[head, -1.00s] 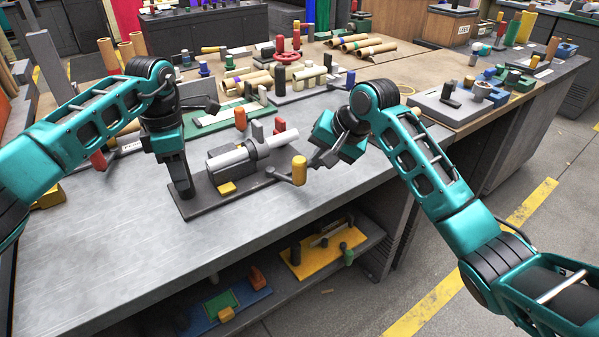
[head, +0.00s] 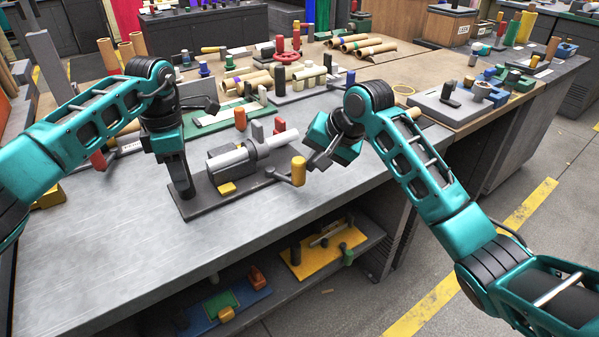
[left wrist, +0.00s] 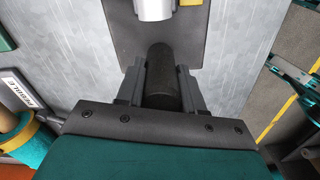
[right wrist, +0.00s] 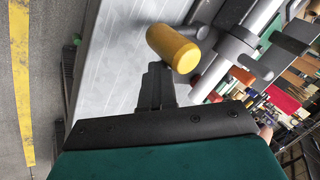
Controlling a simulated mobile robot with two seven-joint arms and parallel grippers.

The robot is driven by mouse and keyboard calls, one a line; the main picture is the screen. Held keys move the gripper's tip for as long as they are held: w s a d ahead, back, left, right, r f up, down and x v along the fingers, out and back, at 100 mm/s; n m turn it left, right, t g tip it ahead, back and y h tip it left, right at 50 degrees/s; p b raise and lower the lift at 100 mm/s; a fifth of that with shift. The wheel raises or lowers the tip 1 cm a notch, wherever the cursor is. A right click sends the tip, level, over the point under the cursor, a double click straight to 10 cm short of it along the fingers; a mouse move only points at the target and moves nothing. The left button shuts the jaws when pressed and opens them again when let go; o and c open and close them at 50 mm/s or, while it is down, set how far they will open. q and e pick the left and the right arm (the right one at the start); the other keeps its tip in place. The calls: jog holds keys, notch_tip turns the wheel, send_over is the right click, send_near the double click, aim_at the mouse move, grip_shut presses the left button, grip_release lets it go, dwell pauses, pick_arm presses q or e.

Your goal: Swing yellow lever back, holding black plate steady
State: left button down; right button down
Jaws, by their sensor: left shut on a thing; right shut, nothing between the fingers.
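The black plate (head: 207,207) lies on the grey bench top and carries a grey clamp body with a light grey cylinder (head: 228,159). The yellow lever handle (head: 298,171) stands upright on a dark arm at the plate's right end. My left gripper (head: 183,190) is shut on a black post (left wrist: 160,75) at the plate's left end, with a finger on each side of it. My right gripper (head: 318,163) is shut and empty just right of the yellow handle. In the right wrist view the yellow handle (right wrist: 178,47) is right in front of the closed fingertips; whether they touch I cannot tell.
Behind are a green board (head: 215,122) and several tan rolls (head: 368,46). The bench top (head: 110,245) is clear in front; a shelf below holds other fixtures.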

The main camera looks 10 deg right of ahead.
aim_at(296, 163)
pick_arm(q)
jog(key=shift+s+d+f, duration=0.1)
jog(key=shift+d, duration=0.05)
pick_arm(e)
jog(key=shift+s+a, duration=0.35)
jog(key=shift+a, duration=0.55)
jog(key=shift+s+a, duration=0.35)
jog(key=shift+a, duration=0.55)
jog(key=shift+s+a, duration=0.35)
jog(key=shift+a, duration=0.55)
jog(key=shift+d, duration=0.15)
jog(key=shift+r, duration=0.15)
jog(key=shift+w+d+r, duration=0.1)
jog(key=shift+d+r, duration=0.1)
jog(key=shift+r, duration=0.95)
jog(key=shift+w+d+r, duration=0.1)
jog(key=shift+d+r, duration=0.05)
jog(key=shift+r, duration=0.95)
jog(key=shift+w+d+r, duration=0.1)
jog(key=shift+d+r, duration=0.1)
jog(key=shift+r, duration=0.95)
